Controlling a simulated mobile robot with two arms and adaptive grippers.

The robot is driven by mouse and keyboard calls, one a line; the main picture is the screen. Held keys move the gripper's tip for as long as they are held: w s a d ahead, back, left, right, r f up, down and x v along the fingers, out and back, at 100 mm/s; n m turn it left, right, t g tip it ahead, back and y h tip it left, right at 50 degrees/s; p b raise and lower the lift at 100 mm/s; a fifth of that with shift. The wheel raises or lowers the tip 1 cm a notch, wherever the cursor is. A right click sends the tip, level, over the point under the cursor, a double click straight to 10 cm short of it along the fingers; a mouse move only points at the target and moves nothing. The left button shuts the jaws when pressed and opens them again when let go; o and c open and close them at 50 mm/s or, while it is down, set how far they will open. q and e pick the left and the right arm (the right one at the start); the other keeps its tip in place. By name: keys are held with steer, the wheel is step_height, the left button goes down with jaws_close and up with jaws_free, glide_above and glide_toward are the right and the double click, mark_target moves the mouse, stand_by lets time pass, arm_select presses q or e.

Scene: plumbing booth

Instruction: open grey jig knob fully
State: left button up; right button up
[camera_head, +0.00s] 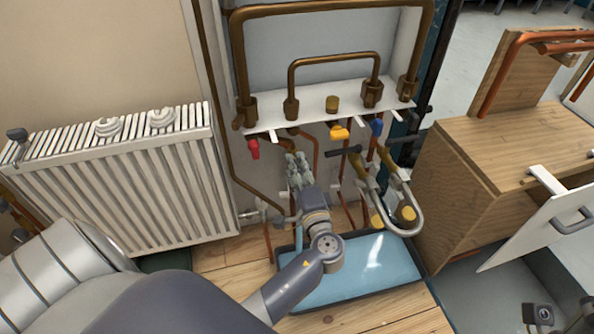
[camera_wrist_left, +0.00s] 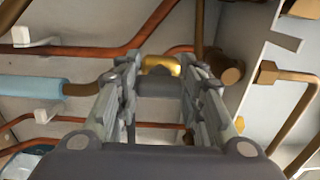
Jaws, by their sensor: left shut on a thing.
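My left gripper (camera_head: 297,163) reaches in from below, under the pipe shelf, and its fingers point up at the pipework. In the left wrist view, the two fingers of the left gripper (camera_wrist_left: 165,78) are on either side of a dark grey knob (camera_wrist_left: 165,88), shut on it. A brass fitting (camera_wrist_left: 160,63) sits just beyond the knob. In the head view the gripper hides the grey knob, and its turned position cannot be told. My right gripper is not in view.
Red (camera_head: 253,149), yellow (camera_head: 338,132) and blue (camera_head: 377,126) handles hang under the white shelf (camera_head: 320,108). A bent grey pipe (camera_head: 418,215) stands to the right. A blue tray (camera_head: 360,270) lies below. A radiator (camera_head: 120,180) is left and a wooden cabinet (camera_head: 460,210) right.

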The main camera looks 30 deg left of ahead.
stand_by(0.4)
arm_select(q)
steer(key=o, duration=1.1)
steer(key=shift+v, duration=3.95)
